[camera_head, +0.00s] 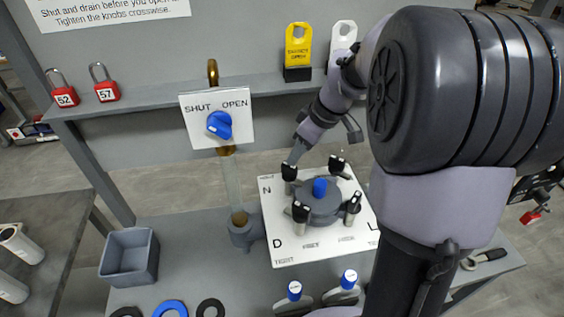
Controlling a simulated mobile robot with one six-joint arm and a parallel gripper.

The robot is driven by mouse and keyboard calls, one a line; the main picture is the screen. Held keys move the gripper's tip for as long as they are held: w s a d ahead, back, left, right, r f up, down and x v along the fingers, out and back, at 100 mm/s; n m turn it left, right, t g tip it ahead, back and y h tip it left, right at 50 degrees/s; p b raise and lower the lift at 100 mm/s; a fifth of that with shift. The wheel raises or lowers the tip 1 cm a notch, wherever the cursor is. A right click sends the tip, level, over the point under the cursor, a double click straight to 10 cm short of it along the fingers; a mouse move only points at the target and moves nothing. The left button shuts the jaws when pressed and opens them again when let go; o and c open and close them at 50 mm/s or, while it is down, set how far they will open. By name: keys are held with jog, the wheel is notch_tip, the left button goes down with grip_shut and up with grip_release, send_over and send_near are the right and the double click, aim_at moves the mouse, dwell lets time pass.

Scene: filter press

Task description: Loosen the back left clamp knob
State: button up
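The filter press (319,203) is a dark grey round housing with a blue cap (320,187) on top, on a white lettered plate (277,256). Black clamp knobs stand around it. The back left clamp knob (289,173) is by the plate's back left part. My gripper (295,157) reaches down from the back right, its tip right at or just above that knob. I cannot tell whether it touches the knob or how far its fingers are apart. The other knobs are back right (337,163), front left (300,212) and front right (352,207).
A SHUT/OPEN panel (216,120) with a blue handle (220,125) stands left of the press, above a clear tube (232,185). A grey bin (129,258) and rings (170,308) are front left. Blue-capped bottles (349,277) stand in front. My arm fills the right side.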

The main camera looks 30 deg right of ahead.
aim_at(293, 174)
jog(key=b+x, duration=0.1)
jog(key=x, duration=0.5)
jog(key=shift+w+a+f, duration=0.15)
jog(key=shift+f, duration=0.2)
grip_shut()
